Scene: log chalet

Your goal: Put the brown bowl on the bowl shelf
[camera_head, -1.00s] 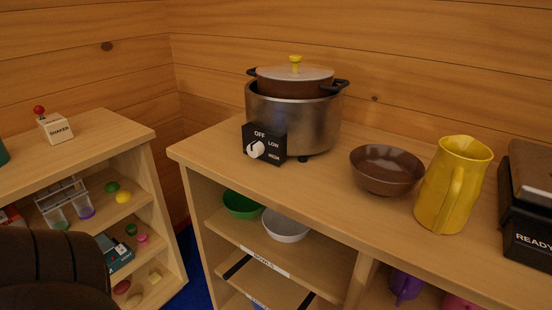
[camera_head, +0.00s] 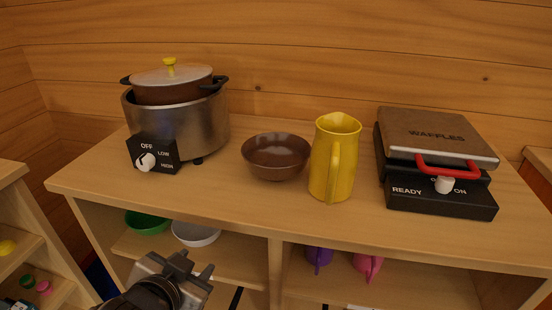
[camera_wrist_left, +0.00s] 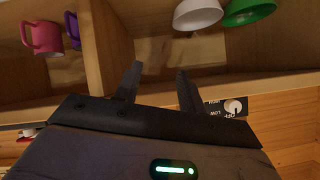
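The brown bowl (camera_head: 276,157) stands upright on the counter top, between the slow cooker and the yellow pitcher. The bowl shelf (camera_head: 240,266) is the upper left compartment under the counter. It holds a green bowl (camera_head: 147,221) and a white bowl (camera_head: 195,233), which also show in the left wrist view, white (camera_wrist_left: 197,13) and green (camera_wrist_left: 248,10). My left gripper (camera_head: 195,267) is in front of this compartment, below the brown bowl and apart from it. In the left wrist view its two fingers (camera_wrist_left: 158,88) are spread with nothing between them. My right gripper is not in view.
The slow cooker (camera_head: 180,125) stands on the left of the counter. The yellow pitcher (camera_head: 333,165) is close to the brown bowl's right side. A waffle maker (camera_head: 436,160) stands further right. Purple (camera_head: 318,257) and pink (camera_head: 367,265) mugs are in the compartment right of the divider.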

